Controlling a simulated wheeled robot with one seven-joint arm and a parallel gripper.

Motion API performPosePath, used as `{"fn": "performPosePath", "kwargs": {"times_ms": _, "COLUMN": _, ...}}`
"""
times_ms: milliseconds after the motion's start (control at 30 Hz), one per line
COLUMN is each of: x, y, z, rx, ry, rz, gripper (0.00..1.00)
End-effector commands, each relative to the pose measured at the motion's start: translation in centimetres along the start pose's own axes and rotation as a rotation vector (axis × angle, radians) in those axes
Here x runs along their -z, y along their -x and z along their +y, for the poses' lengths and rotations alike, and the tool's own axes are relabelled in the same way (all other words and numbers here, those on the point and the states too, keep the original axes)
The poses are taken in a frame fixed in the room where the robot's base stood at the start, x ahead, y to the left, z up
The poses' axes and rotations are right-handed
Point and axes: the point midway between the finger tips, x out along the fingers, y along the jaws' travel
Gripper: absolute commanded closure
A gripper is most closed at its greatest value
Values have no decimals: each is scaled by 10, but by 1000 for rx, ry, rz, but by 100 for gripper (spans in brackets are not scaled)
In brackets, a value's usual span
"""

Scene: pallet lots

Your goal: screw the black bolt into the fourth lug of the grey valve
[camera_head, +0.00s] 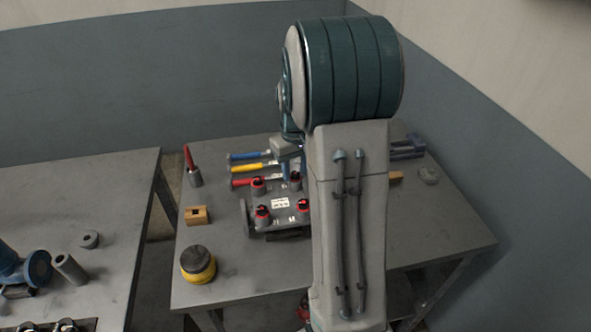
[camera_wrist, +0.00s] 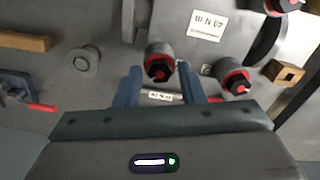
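The grey valve (camera_head: 284,218) lies on the right-hand table, partly behind my arm. Its lugs carry red rings with black bolts in them, such as the front-left lug (camera_head: 263,217) and the front-right lug (camera_head: 304,205). In the wrist view, one lug with a black bolt (camera_wrist: 160,68) lies between and just beyond the tips of my gripper (camera_wrist: 159,72), which is open with a gap on both sides. Another bolted lug (camera_wrist: 235,80) is to its right. In the head view, my gripper (camera_head: 290,170) is over the valve's back edge, mostly hidden by my arm.
Blue, yellow and red-handled tools (camera_head: 247,168) lie behind the valve. A red-handled tool in a holder (camera_head: 194,174), a wooden block (camera_head: 196,215) and a yellow-black pot (camera_head: 197,263) stand to the left. Another table (camera_head: 110,200) is further left, with a gap between.

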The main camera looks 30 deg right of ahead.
Motion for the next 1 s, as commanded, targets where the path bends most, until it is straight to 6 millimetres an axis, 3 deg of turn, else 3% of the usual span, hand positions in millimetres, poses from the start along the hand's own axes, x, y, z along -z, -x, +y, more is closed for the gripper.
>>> {"fn": "performPosePath", "kwargs": {"times_ms": 1000, "x": 0, "y": 2, "z": 1, "rx": 0, "ry": 1243, "rz": 1, "gripper": 64}}
